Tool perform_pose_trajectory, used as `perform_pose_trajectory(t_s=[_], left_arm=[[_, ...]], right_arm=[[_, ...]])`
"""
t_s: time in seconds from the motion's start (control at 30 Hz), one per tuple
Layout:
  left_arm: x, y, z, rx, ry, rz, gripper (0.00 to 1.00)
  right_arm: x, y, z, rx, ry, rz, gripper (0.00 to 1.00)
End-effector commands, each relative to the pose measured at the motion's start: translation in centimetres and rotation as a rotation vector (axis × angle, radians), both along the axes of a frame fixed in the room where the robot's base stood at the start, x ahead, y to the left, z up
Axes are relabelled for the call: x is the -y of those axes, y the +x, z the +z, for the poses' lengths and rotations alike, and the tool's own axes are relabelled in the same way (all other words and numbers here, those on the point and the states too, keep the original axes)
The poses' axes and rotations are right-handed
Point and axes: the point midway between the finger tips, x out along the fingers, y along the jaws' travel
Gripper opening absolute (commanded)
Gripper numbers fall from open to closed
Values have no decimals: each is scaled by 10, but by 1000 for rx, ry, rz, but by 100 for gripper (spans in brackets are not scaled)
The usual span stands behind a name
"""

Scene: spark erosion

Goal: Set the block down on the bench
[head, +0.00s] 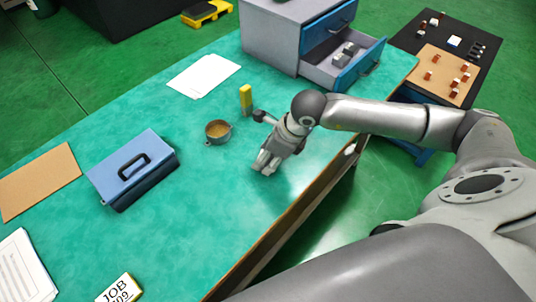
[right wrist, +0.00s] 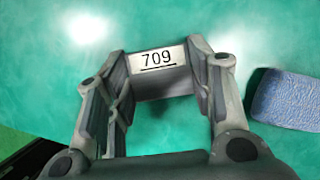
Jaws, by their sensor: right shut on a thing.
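In the right wrist view, a grey block (right wrist: 162,84) with a white label reading 709 sits between the two fingers of my right gripper (right wrist: 162,72). The fingers are shut on its sides. In the head view, my right gripper (head: 265,166) points down over the green bench (head: 205,185), near its right edge. The block is hidden there by the fingers and hand. I cannot tell whether the block touches the bench top. My left gripper is not in view.
A round brown-filled pot (head: 217,131) and a yellow upright object (head: 246,99) stand beyond the gripper. A blue case (head: 110,178) and a JOB 709 card (head: 120,290) lie left. A drawer cabinet (head: 272,35) has an open drawer. Bench left of the gripper is clear.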

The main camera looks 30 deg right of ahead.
Motion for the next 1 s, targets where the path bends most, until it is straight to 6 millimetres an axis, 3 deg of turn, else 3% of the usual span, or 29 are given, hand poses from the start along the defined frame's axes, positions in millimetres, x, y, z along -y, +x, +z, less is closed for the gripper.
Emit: perform_pose_trajectory(t_s=[0.03, 0.2, 0.6, 0.77, 1.0], left_arm=[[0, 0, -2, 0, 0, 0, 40], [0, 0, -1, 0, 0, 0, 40], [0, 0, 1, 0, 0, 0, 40], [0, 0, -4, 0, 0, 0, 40], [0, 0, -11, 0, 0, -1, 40]], right_arm=[[0, 0, -1, 0, 0, 0, 51], [0, 0, -1, 0, 0, 0, 70], [1, 0, 4, 1, 0, 0, 70], [9, -8, 28, 4, -2, -1, 70], [22, -23, 76, 5, -2, -1, 70]])
